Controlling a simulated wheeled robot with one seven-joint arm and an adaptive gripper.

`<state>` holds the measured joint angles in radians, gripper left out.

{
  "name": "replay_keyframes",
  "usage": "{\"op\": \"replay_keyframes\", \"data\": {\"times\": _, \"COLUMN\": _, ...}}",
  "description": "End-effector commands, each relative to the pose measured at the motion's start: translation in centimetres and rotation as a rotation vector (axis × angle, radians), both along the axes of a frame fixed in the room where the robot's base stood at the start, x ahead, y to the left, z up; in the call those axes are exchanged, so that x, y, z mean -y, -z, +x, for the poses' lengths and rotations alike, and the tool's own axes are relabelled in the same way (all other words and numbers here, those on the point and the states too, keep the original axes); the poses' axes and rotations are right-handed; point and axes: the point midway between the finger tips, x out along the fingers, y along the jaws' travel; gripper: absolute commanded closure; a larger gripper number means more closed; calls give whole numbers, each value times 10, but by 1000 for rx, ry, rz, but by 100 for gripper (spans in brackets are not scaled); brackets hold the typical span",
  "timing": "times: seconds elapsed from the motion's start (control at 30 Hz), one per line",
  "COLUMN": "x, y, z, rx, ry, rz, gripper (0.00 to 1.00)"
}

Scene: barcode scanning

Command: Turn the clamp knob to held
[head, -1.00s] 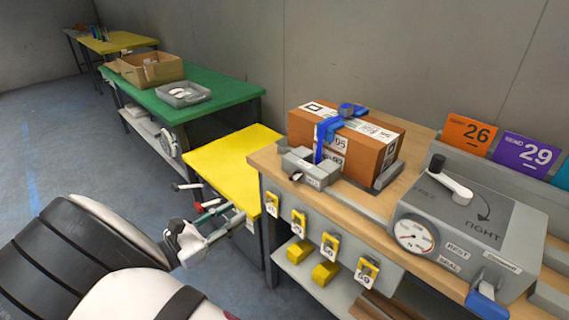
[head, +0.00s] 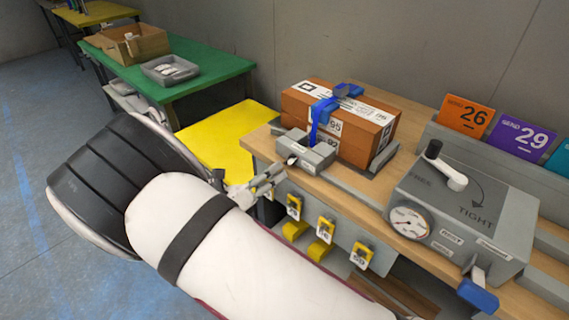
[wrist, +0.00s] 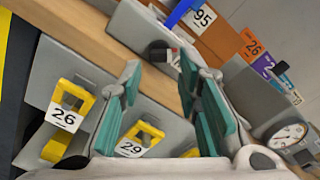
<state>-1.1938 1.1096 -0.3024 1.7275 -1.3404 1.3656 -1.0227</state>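A grey clamp block (head: 306,153) sits on the wooden bench against a brown box (head: 366,128) with a blue strap (head: 314,128). A small dark clamp knob (head: 292,160) is on the block's front, beside a pale label. In the wrist view the knob (wrist: 160,51) shows just beyond the fingertips, with a red mark near it. Its setting is too small to read. My gripper (wrist: 160,70) is open and empty, its teal pads apart. In the head view my gripper (head: 270,182) is at the bench's front edge, below and left of the knob, apart from it.
Yellow numbered tags (head: 326,231) hang on the bench's front panel. A grey box (head: 470,212) with a crank marked FREE and TIGHT and a gauge (head: 410,222) stands at right. Orange and purple signs (head: 467,116) stand behind. A yellow table (head: 215,135) is at left.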

Motion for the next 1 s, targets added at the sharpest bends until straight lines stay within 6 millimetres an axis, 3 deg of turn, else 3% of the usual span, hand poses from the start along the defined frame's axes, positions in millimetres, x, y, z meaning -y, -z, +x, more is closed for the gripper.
{"op": "replay_keyframes", "data": {"times": 0.3, "x": 29, "y": 0, "z": 36, "rx": 1, "ry": 1, "rz": 0, "gripper": 69}}
{"op": "replay_keyframes", "data": {"times": 0.73, "x": 34, "y": 0, "z": 43, "rx": 1, "ry": -1, "rz": 0, "gripper": 69}}
{"op": "replay_keyframes", "data": {"times": 0.87, "x": 33, "y": 0, "z": 43, "rx": 1, "ry": -1, "rz": 0, "gripper": 99}}
{"op": "replay_keyframes", "data": {"times": 1.0, "x": 33, "y": 0, "z": 43, "rx": 1, "ry": -1, "rz": 0, "gripper": 100}}
